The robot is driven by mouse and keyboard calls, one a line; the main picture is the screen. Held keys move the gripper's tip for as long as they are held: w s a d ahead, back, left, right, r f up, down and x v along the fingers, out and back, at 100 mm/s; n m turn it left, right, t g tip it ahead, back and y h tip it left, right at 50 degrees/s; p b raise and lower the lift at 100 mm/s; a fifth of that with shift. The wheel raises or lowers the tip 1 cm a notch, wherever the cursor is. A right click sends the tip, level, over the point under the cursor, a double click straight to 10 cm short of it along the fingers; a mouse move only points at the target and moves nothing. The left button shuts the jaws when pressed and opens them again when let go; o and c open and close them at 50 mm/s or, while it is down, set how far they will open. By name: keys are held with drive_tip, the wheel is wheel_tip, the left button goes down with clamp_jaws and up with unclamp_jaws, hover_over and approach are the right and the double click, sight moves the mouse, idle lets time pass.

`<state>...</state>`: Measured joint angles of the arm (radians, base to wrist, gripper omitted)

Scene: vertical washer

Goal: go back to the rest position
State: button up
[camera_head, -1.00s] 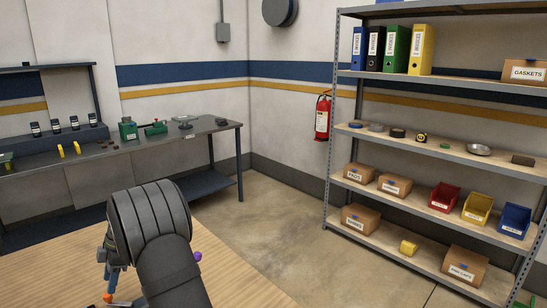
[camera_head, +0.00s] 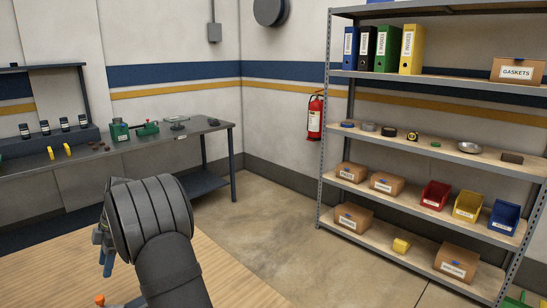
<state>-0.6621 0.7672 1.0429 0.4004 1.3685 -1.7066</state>
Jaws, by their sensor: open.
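My gripper (camera_head: 105,268) shows only partly at the left edge of my large dark arm link, with its blue-grey fingers pointing down over the wooden table (camera_head: 60,285). It is open, and I see nothing held in it. My arm hides much of the table and part of the gripper. A small orange-tipped piece (camera_head: 99,300) shows below the gripper at the bottom edge of the picture. I cannot tell what it belongs to. No washer can be made out.
A grey workbench (camera_head: 215,130) with a green vise (camera_head: 119,131) stands behind on the left. A metal shelf (camera_head: 325,150) with boxes, bins and binders stands on the right. A red fire extinguisher (camera_head: 315,118) hangs on the wall. The floor (camera_head: 265,215) between them is clear.

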sight(99, 298)
drive_tip(key=x, duration=1)
drive_tip(key=shift+s+f, duration=0.2)
drive_tip(key=shift+f, duration=0.05)
drive_tip(key=shift+w+r+m+t+y, duration=0.1)
drive_tip(key=shift+w+m+t+y, duration=0.25)
drive_tip(key=shift+m, duration=0.55)
drive_tip(key=shift+w+m+t+y, duration=0.15)
drive_tip(key=shift+w+m, duration=0.35)
drive_tip(key=shift+m, duration=0.4)
drive_tip(key=o, duration=1.2)
drive_tip(key=shift+d, duration=0.15)
drive_tip(key=s+d+r+m+t+h, duration=0.15)
drive_tip(key=s+d+r+m, duration=0.25)
drive_tip(key=d+r+m, duration=0.5)
drive_tip(key=s+d+r+m+h, duration=0.3)
drive_tip(key=s+d+r+m, duration=0.15)
drive_tip(key=d, duration=0.75)
wheel_tip(99, 298, down, 10)
drive_tip(key=shift+w, duration=0.2)
